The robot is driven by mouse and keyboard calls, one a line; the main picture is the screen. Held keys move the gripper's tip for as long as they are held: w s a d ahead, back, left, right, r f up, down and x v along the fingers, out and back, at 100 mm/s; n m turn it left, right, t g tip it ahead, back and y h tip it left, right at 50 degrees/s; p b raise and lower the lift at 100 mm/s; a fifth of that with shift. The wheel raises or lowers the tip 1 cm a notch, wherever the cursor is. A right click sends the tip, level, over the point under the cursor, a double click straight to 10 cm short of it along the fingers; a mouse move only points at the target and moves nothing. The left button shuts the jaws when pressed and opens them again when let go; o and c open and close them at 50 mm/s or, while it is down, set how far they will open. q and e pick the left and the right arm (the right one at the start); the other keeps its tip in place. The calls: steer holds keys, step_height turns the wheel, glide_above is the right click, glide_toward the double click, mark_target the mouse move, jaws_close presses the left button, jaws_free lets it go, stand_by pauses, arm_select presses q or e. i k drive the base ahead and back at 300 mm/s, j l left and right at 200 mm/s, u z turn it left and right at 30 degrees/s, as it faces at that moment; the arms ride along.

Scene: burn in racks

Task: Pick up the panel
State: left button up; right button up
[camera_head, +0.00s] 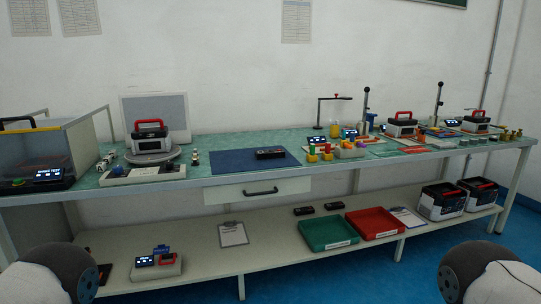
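A flat, light grey framed panel (170,106) stands upright at the back left of the green-topped bench (225,150), near the wall. A white and dark device with a red handle (150,135) sits on a round grey turntable (152,157) in front of it and hides its lower middle. Rounded dark and grey parts of my two arms show at the bottom left and bottom right corners, well short of the bench. Neither gripper shows in this view.
A clear-sided box (40,150) stands at the bench's left end. A blue mat (245,165) bears a dark object. Fixtures and more red-handled devices crowd the right half. The lower shelf holds a green tray (328,233), a red tray (375,222) and two devices at right.

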mark_target(274, 153)
steer(key=i+j, duration=0.1)
steer(key=i, duration=0.7)
steer(key=i+j+z, duration=0.1)
steer(key=i, duration=0.75)
